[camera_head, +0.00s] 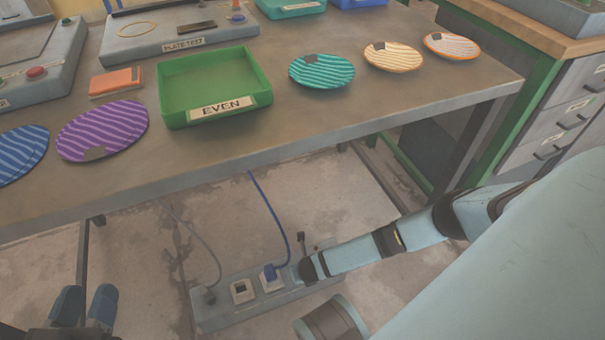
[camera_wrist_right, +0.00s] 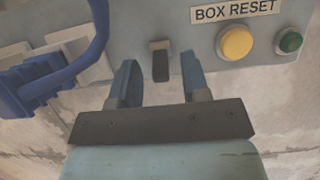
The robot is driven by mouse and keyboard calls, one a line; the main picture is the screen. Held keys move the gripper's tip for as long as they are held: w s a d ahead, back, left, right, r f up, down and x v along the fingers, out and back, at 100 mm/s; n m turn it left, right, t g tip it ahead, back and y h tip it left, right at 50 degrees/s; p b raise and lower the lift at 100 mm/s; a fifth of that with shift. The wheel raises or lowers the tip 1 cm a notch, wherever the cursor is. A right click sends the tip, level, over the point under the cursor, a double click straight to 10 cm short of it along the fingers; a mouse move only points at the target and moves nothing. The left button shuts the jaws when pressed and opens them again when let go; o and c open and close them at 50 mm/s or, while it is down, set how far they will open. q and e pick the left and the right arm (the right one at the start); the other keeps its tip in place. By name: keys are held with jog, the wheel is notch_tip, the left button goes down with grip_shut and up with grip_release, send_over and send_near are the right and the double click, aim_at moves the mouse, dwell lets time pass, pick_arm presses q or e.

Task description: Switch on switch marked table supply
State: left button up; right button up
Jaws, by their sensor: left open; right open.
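A grey power box (camera_head: 222,311) stands on the floor below the table, with sockets and a blue plug (camera_head: 269,272) in one of them. In the right wrist view, a small dark switch (camera_wrist_right: 160,61) sits on the box between the plug and a yellow button. My right gripper (camera_wrist_right: 160,72) is open, with one finger on either side of the switch; I cannot tell whether they touch it. No table supply marking is readable. My left gripper (camera_head: 84,305) is open and empty at the lower left of the head view, away from the box.
A yellow button (camera_wrist_right: 236,42) under a BOX RESET label and a green button (camera_wrist_right: 290,42) are right of the switch. A blue cable (camera_head: 272,205) runs up to the table (camera_head: 330,130). A green EVEN tray (camera_head: 176,112) and several striped plates are on the tabletop.

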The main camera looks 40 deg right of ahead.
jog(key=shift+w+f, duration=0.15)
jog(key=shift+f, duration=0.2)
grip_shut()
